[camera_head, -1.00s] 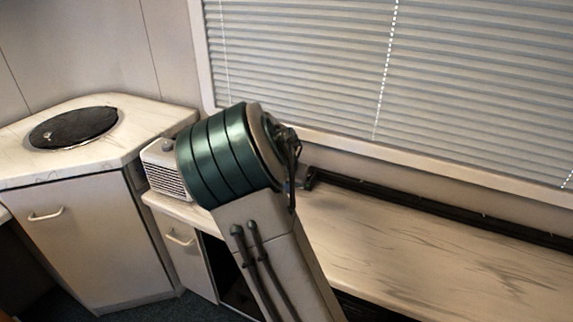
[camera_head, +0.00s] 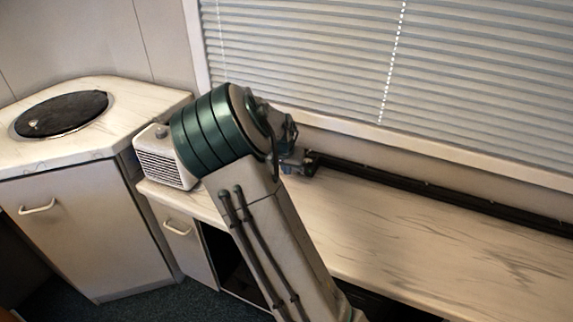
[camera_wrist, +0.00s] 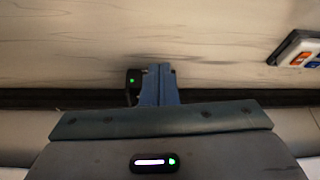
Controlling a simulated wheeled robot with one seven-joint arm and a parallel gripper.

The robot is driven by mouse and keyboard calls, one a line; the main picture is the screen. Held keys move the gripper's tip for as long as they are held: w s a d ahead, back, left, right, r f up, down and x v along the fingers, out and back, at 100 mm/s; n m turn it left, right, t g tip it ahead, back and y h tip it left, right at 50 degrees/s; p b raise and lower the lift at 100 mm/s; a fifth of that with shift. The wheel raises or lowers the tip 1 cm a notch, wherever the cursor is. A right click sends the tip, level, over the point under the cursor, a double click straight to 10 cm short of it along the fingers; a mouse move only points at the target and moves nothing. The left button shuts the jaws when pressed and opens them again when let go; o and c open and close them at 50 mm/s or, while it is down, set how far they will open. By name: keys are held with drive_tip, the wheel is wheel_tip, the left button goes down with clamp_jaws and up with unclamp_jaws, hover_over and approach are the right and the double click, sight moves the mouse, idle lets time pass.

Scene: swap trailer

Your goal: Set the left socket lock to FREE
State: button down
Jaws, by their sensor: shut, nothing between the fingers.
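My gripper (camera_wrist: 158,72) is shut, with its two blue fingers pressed together and nothing between them. In the wrist view the fingertips are right beside a small black block with a green light (camera_wrist: 132,80), at the edge of a dark rail (camera_wrist: 30,98). I cannot tell whether they touch it, or whether this block is the left socket lock. No FREE marking is readable. In the head view my arm hides most of that spot; a bluish part of my gripper (camera_head: 297,162) shows near the left end of the rail (camera_head: 440,187).
A pale panel with orange and blue parts (camera_wrist: 300,50) is at the right of the wrist view. A white grilled box (camera_head: 165,157) stands left of my arm. The counter (camera_head: 430,235) is clear to the right. Window blinds (camera_head: 480,90) hang behind.

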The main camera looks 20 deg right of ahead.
drive_tip(key=x, duration=0.5)
drive_tip(key=shift+w+d+f, duration=0.2)
drive_tip(key=shift+f, duration=0.1)
drive_tip(key=shift+w+d+r, duration=0.2)
drive_tip(key=shift+w+d, duration=0.45)
drive_tip(key=shift+w, duration=0.2)
drive_tip(key=shift+w+d, duration=0.35)
drive_tip(key=shift+w, duration=0.2)
